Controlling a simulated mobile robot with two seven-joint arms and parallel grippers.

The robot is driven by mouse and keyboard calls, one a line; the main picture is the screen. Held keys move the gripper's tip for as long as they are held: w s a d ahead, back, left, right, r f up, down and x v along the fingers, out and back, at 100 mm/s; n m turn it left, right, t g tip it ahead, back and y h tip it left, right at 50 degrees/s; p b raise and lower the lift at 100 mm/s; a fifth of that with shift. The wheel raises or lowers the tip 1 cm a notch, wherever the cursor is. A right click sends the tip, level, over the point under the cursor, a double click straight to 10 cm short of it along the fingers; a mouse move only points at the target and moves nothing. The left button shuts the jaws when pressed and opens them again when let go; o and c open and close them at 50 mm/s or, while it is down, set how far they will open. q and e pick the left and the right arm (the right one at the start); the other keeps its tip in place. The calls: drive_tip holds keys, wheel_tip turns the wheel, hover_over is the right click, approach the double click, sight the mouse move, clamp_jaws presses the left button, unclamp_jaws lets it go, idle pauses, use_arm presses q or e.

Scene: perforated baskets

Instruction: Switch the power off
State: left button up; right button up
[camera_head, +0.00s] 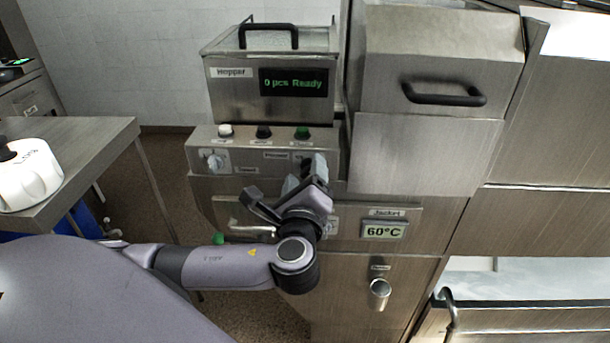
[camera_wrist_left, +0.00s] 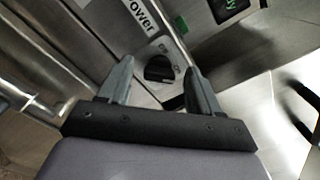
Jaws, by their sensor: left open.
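In the head view my left gripper (camera_head: 305,174) is at the right end of the steel control panel (camera_head: 225,140) and hides the switch there. My right gripper is not in view.
Above the panel sits a hopper (camera_head: 230,98) with a display reading "0 pcs Ready". Several buttons line the panel top. Below right is a "60°C" jacket display (camera_head: 384,231). A side table (camera_head: 95,135) with a white knobbed item (camera_head: 28,182) stands at left.

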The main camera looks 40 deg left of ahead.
use_arm(q)
drive_tip(key=c, duration=1)
drive_tip(key=shift+c, duration=0.2)
drive_tip(key=shift+f+n, duration=0.1)
drive_tip(key=shift+n, duration=0.3)
drive_tip(key=n, duration=0.1)
drive_tip(key=n+b, duration=0.2)
drive_tip(key=shift+f+n, duration=0.25)
drive_tip(key=shift+n, duration=0.15)
drive_tip(key=n+b, duration=0.2)
drive_tip(key=n, duration=0.2)
drive_tip(key=shift+f+n, duration=0.1)
drive_tip(key=shift+n, duration=0.2)
drive_tip(key=n+b, duration=0.3)
drive_tip(key=n, duration=0.2)
drive_tip(key=shift+f, duration=0.1)
drive_tip(key=shift+n+b, duration=0.85)
drive_tip(key=shift+n, duration=0.85)
